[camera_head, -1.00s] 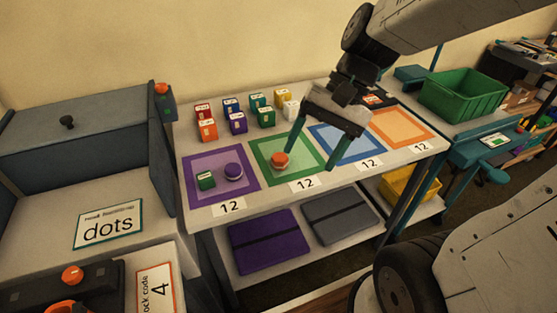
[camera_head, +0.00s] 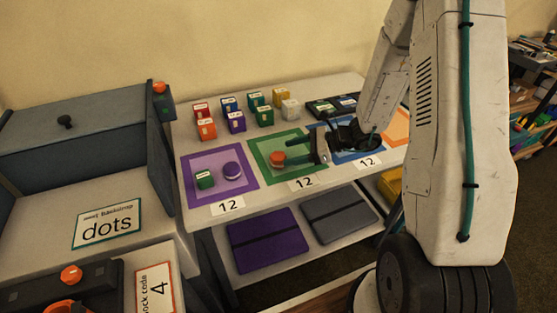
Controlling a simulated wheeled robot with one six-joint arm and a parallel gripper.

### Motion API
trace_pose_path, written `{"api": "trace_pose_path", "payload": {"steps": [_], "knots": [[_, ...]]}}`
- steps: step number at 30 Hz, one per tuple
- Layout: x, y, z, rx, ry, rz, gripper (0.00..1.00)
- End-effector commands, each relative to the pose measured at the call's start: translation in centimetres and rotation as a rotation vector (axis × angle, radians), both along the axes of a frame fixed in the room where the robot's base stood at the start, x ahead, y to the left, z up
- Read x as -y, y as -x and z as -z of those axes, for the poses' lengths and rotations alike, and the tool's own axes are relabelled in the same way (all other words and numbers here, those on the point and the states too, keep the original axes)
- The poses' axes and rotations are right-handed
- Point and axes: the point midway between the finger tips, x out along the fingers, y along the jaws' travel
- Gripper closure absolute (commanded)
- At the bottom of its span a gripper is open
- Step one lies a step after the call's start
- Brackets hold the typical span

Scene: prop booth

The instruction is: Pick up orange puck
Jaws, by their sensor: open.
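The orange puck (camera_head: 276,158) sits on the green-bordered square (camera_head: 262,178) on the white table. My gripper (camera_head: 287,151) is low over the table, with its teal fingers pointing left toward the puck. It is open. One finger tip lies beside the puck's right side, and the other lies a little farther back. I cannot tell whether either touches the puck or whether the puck is between them.
A purple square (camera_head: 206,160) to the left holds a purple puck (camera_head: 232,170) and a green block (camera_head: 205,179). Several colored blocks stand behind. A blue square (camera_head: 342,128) and an orange square (camera_head: 397,120) lie to the right. A grey cabinet (camera_head: 80,150) stands at the left.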

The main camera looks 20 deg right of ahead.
Motion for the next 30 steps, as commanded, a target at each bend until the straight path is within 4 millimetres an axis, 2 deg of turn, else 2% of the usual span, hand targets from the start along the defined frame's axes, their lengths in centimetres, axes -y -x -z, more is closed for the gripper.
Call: {"api": "trace_pose_path", "payload": {"steps": [12, 16, 22, 23, 28, 30], "knots": [[-4.9, -1.9, 2.3, 0.001, 0.001, -0.007, 0.33], [-5.6, -2.2, 2.6, 0.002, 0.002, -0.005, 0.33], [-5.6, -2.3, 2.5, 0.002, 0.002, -0.004, 0.33], [-5.6, -2.3, 2.5, 0.002, 0.002, -0.004, 0.36], [-5.6, -2.3, 2.5, 0.002, 0.002, -0.004, 0.83], [-5.6, -2.3, 2.5, 0.003, 0.002, -0.005, 0.82]]}}
